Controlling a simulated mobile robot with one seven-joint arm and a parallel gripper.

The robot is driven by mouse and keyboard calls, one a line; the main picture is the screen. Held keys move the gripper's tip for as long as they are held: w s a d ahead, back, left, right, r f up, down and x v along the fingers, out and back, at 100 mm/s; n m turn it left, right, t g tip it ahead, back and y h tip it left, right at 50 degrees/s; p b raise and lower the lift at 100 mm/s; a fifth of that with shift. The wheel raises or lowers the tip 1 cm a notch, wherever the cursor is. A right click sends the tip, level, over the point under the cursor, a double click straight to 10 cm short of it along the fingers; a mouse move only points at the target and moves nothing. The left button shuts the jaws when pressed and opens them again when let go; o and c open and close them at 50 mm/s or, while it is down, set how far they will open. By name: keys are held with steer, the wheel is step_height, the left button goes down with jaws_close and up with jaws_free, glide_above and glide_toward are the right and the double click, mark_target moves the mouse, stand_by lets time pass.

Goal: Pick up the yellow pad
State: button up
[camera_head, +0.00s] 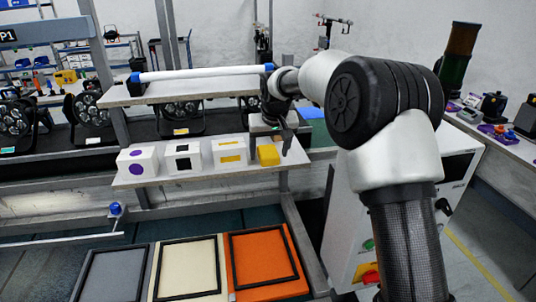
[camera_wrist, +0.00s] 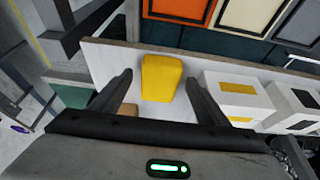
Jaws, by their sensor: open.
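The yellow pad (camera_head: 268,155) lies at the right end of the narrow white shelf (camera_head: 140,181) in the head view. In the wrist view, the yellow pad (camera_wrist: 161,77) shows as a rounded block ahead of the fingertips, in the gap between them. My gripper (camera_head: 287,140) hangs just right of the pad in the head view. In the wrist view, my gripper (camera_wrist: 160,80) has its two dark fingers spread wide, with nothing held between them. I cannot tell the exact height of the fingertips above the shelf.
A white box with a yellow mark (camera_head: 230,153) stands just left of the pad. White boxes with a black square (camera_head: 183,158) and a purple dot (camera_head: 138,163) stand further left. An upper shelf (camera_head: 190,88) is above. Grey, cream and orange framed panels (camera_head: 262,268) lie below.

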mark_target(269, 153)
steer(key=shift+w+f, duration=0.1)
steer(key=shift+f, duration=0.15)
steer(key=c, duration=1.1)
step_height(269, 153, up, 10)
steer(key=shift+r, duration=0.1)
